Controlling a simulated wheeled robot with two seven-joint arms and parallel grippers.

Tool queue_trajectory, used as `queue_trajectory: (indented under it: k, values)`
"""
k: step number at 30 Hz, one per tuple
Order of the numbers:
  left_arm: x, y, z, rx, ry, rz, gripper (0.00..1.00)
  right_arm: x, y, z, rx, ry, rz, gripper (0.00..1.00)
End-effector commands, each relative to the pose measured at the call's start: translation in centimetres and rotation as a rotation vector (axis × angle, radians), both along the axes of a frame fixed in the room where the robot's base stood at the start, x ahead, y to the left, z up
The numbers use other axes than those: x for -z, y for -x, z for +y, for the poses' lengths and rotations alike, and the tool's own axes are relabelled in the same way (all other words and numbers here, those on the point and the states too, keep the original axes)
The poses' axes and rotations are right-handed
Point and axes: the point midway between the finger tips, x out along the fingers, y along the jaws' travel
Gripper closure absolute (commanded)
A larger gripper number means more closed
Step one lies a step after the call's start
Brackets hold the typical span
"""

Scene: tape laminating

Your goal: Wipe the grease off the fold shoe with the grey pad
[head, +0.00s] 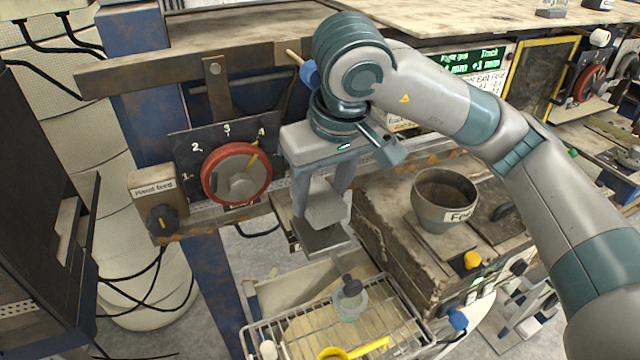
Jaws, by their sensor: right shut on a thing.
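My right gripper (322,198) hangs fingers-down in the middle of the head view. It is shut on a grey pad (323,212), a light grey block. A darker flat piece (318,239) shows just below the block; I cannot tell if it is the pad's underside or a separate part. I cannot pick out the fold shoe or any grease; the gripper and pad cover part of the machine there. My left gripper is not in view.
A labelled grey cup (444,200) stands on the block at right. Below is a wire basket (400,337) with a small bottle (350,299) and a yellow-handled tool (368,347).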

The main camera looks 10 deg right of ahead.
Motion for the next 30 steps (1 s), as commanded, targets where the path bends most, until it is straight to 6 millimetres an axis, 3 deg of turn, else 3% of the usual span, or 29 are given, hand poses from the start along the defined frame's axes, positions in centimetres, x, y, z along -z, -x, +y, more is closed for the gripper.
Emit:
queue_trajectory:
  k: [12,30]
  values:
    - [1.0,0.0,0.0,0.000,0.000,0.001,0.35,3.0,0.0,0.0,0.001,0.000,0.000,0.79]
    - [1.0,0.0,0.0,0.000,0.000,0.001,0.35,3.2,0.0,0.0,0.000,0.000,0.000,0.79]
